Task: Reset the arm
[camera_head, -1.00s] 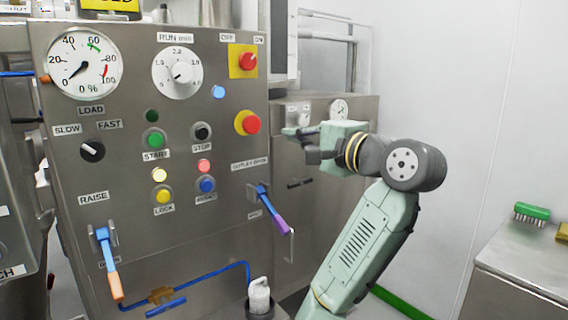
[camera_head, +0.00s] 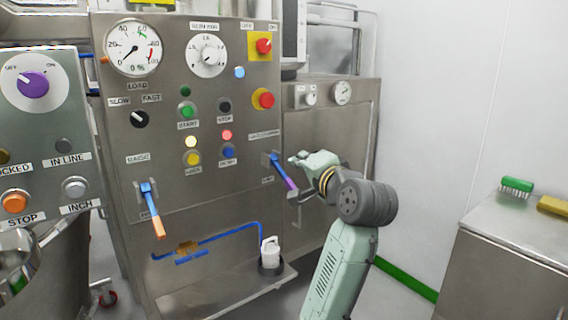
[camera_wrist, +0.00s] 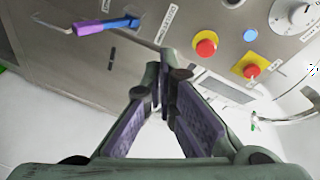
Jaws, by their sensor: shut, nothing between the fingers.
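My gripper (camera_head: 292,161) is at the end of my pale green arm, in front of the right part of the steel control panel (camera_head: 240,190). It looks close to the blue lever with a purple end (camera_head: 283,172); I cannot tell from the head view whether they touch. In the wrist view my gripper (camera_wrist: 164,70) has its fingertips together with nothing between them. The blue and purple lever (camera_wrist: 105,25) shows there at upper left, apart from the fingertips.
A second panel with a purple knob (camera_head: 33,84) stands at the left. A lever with an orange end (camera_head: 155,215) and a white bottle (camera_head: 270,252) are on the main unit's front. A steel bench (camera_head: 515,240) with a green brush (camera_head: 517,186) is at right.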

